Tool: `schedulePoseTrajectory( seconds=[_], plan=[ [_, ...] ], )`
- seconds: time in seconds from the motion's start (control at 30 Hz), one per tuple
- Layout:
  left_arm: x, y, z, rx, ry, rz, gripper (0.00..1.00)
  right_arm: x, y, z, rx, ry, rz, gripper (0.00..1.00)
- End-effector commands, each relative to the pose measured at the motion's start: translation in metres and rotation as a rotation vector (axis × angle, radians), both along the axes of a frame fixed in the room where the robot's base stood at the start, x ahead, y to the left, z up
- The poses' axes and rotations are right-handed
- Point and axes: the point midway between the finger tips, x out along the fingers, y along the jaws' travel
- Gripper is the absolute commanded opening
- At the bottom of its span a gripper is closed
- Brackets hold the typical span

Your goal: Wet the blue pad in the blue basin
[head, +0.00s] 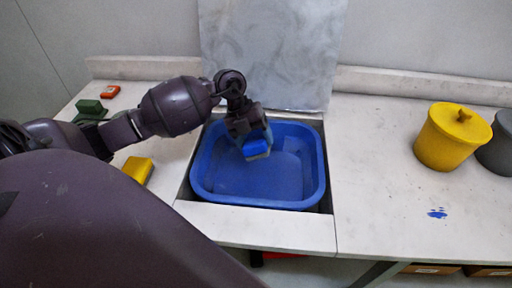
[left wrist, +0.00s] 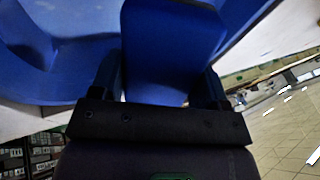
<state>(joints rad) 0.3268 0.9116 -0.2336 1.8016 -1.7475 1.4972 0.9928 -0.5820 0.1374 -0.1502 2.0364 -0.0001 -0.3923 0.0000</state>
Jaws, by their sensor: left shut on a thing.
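The blue basin (head: 318,165) sits in a recess in the white worktop. My left gripper (head: 252,138) points down inside the basin's upper part. It is shut on the blue pad (head: 257,147), which has a pale lower edge. The pad also shows in the left wrist view (left wrist: 172,50), between the two fingers of the left gripper (left wrist: 162,85). I cannot tell whether the pad touches the basin floor or any water. My right gripper is not in view.
Yellow (head: 137,170), green (head: 90,107) and red (head: 110,91) blocks lie at the left. A grey marbled panel (head: 270,50) stands behind the basin.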

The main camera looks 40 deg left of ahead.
Motion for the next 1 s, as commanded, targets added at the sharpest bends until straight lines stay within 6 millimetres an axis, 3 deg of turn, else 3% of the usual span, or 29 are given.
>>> schedulePoseTrajectory(
  seconds=[0.53, 1.0],
  plan=[
    [0.0, 0.0, 0.038, 0.0, -0.003, -0.001, 0.5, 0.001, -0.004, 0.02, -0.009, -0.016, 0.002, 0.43],
    [0.0, 0.0, 0.04, 0.0, 0.0, 0.0, 0.5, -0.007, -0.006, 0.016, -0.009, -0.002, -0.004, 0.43]
  ],
)
